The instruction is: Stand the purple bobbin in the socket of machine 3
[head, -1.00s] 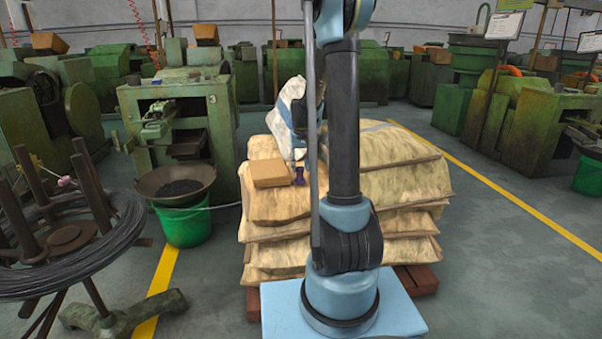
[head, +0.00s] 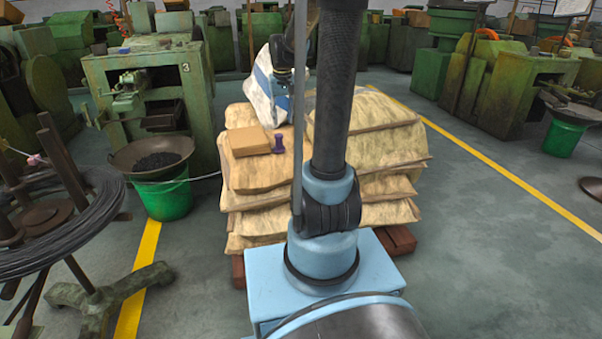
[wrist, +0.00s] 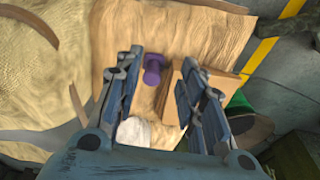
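The purple bobbin (head: 278,143) stands upright on the top sack of a pile, right beside a cardboard box. In the wrist view the bobbin (wrist: 153,68) shows beyond and between the fingers. My gripper (wrist: 160,76) is open and empty, apart from the bobbin.
A green bucket (head: 166,197) under a dark pan stands before machine 3. A wire coil stand (head: 60,235) is at left.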

